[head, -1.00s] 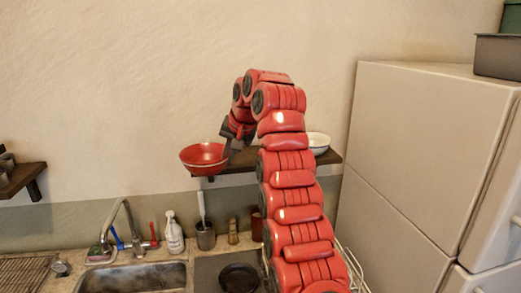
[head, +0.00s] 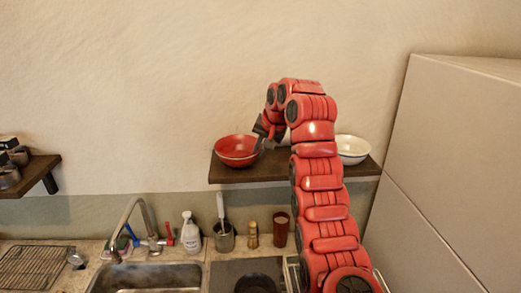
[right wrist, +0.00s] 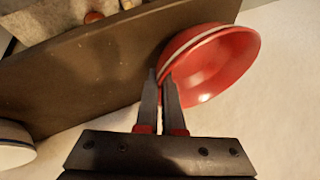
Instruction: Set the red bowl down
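The red bowl (head: 236,151) is upright over the left end of the wall shelf (head: 285,172) in the head view. I cannot tell whether its base touches the board. My right gripper (head: 262,137) is at the bowl's right side. In the right wrist view, the right gripper's fingers (right wrist: 160,80) are close together at the rim of the red bowl (right wrist: 218,65), one on each side, so it looks pinched. The wall shelf (right wrist: 95,75) lies beside and partly behind the bowl there. My left gripper is not in view.
A white bowl (head: 352,149) stands on the shelf's right part, behind my arm; it also shows in the right wrist view (right wrist: 14,145). Below are a sink (head: 147,278), a spray bottle (head: 190,233) and a utensil cup (head: 224,238). A fridge (head: 445,170) stands at right.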

